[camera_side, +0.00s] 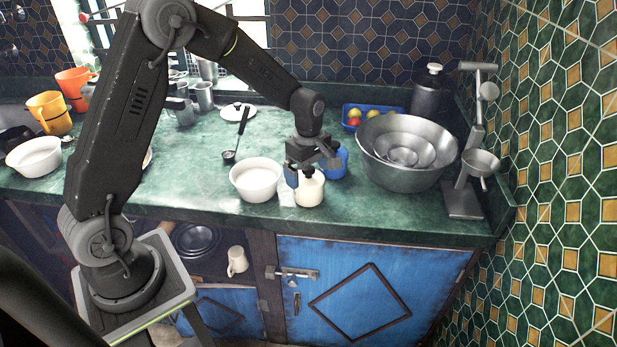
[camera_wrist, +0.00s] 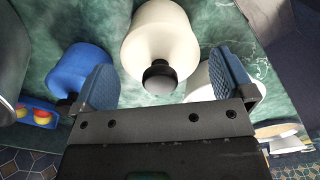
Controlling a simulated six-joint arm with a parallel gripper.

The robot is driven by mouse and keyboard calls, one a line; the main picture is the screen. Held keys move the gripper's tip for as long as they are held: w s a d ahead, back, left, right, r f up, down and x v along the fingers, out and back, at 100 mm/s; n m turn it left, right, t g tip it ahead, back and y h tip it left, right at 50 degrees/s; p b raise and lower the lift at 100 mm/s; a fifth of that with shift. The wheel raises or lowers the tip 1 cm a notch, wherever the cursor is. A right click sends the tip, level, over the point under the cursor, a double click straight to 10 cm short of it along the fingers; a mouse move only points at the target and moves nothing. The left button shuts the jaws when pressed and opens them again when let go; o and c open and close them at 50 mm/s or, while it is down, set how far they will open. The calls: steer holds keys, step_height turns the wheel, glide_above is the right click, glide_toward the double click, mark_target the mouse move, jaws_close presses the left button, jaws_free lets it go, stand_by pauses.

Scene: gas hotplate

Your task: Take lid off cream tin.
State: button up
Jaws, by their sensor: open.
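The cream tin (camera_side: 310,190) stands on the green counter near its front edge. In the wrist view the cream tin (camera_wrist: 160,35) shows its lid with a dark knob (camera_wrist: 160,76) facing the camera. My gripper (camera_side: 312,174) is at the top of the tin in the side view and hides much of its lid. In the wrist view my gripper (camera_wrist: 168,82) is open, with one blue-padded finger on each side of the knob and a gap to both. A blue tin (camera_side: 337,160) stands just behind and right of the cream tin; it also shows in the wrist view (camera_wrist: 75,68).
A white bowl (camera_side: 256,181) stands close on the left, a large steel bowl (camera_side: 405,172) on the right. A blue tray (camera_side: 352,122) with fruit lies behind. A ladle (camera_side: 237,140) and a white lid (camera_side: 238,111) lie farther back left.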

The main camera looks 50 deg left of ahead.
steer(key=c, duration=1)
steer(key=shift+c, duration=0.2)
